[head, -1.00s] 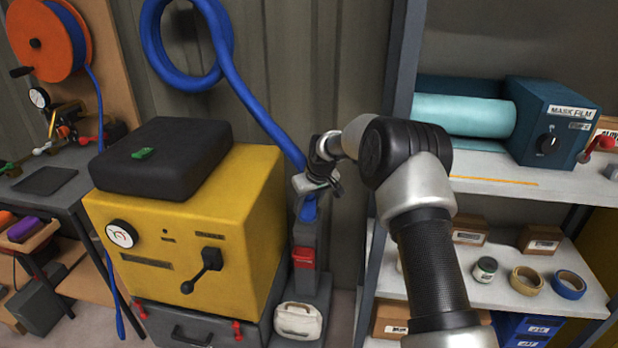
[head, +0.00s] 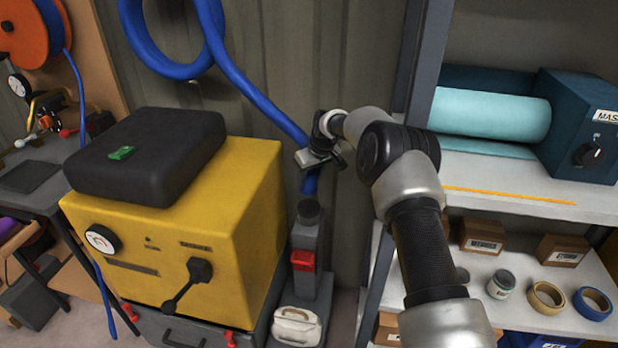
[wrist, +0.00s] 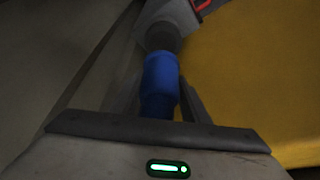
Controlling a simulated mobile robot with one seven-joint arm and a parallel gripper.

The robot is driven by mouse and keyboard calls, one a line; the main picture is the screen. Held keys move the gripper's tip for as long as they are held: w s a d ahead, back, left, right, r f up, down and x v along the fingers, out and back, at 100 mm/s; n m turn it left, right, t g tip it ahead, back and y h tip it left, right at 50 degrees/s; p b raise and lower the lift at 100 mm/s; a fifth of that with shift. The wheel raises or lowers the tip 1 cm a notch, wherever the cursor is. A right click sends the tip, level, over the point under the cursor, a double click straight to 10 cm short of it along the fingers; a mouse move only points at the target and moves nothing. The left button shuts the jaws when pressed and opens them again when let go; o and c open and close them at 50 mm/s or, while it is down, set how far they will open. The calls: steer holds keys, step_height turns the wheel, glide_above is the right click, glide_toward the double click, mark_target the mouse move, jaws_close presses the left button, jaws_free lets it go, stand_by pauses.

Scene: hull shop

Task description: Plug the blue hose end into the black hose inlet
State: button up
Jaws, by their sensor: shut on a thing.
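My gripper (head: 314,164) is shut on the blue hose end (head: 310,184), which points down. The blue hose (head: 255,92) runs up and left from it. The black hose inlet (head: 308,211) sits on top of a grey stand, just below the hose end, with a small gap showing in the head view. In the wrist view the hose end (wrist: 160,80) lines up roughly with the dark inlet (wrist: 163,38). There I cannot tell how far apart they are. The fingers partly hide the hose.
A yellow machine (head: 240,215) with a black case (head: 150,155) on it stands close on the left. A shelf unit (head: 408,100) stands on the right. A red latch (head: 303,260) and a white jug (head: 297,326) are low on the stand.

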mark_target(309, 192)
steer(key=shift+f+b, duration=1.25)
steer(key=shift+f, duration=1.65)
steer(key=shift+b, duration=0.5)
steer(key=shift+f+b, duration=0.4)
steer(key=shift+f, duration=0.15)
stand_by(0.4)
steer(key=o, duration=1.2)
steer(key=shift+o, duration=0.2)
steer(key=p+v, duration=0.1)
steer(key=v, duration=0.6)
steer(key=shift+d+r+p, duration=0.1)
steer(key=shift+r+p, duration=0.15)
steer(key=shift+p, duration=0.15)
